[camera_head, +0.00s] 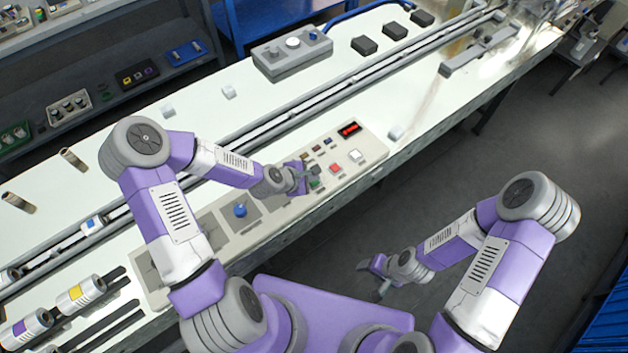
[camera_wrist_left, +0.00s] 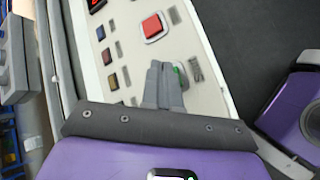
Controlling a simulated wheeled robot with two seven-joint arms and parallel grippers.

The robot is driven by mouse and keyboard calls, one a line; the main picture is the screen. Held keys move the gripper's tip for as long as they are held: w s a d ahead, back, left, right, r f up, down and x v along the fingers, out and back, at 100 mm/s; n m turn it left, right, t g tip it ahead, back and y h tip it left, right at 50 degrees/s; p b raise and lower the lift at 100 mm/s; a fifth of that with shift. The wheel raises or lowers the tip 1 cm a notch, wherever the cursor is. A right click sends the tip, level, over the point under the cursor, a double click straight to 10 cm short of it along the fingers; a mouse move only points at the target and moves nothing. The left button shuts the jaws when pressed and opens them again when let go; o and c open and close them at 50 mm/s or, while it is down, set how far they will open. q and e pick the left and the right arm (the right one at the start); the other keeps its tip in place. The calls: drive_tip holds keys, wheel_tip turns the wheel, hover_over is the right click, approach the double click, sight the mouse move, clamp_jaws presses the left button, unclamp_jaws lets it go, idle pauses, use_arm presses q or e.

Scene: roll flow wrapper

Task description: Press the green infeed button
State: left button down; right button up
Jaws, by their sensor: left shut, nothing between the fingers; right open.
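The green button (camera_wrist_left: 181,70) is on the light control panel (camera_wrist_left: 110,64). The gripper is shut and empty. I cannot tell whether its tips touch the button. In the head view, my left gripper (camera_head: 309,176) is over the panel, and the green button (camera_head: 316,184) shows only as a sliver beside it. My right gripper (camera_head: 379,278) is open and empty, low over the floor in front of the table.
A red button (camera_head: 337,168) and a white button (camera_head: 356,155) sit beside the green one, with a red display (camera_head: 349,129) behind. A blue knob (camera_head: 239,210) stands left on the panel. A conveyor rail (camera_head: 290,118) runs behind it.

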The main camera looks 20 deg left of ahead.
use_arm(q)
drive_tip(key=shift+f, duration=0.1)
drive_tip(key=shift+f+b, duration=0.35)
drive_tip(key=shift+b, duration=0.05)
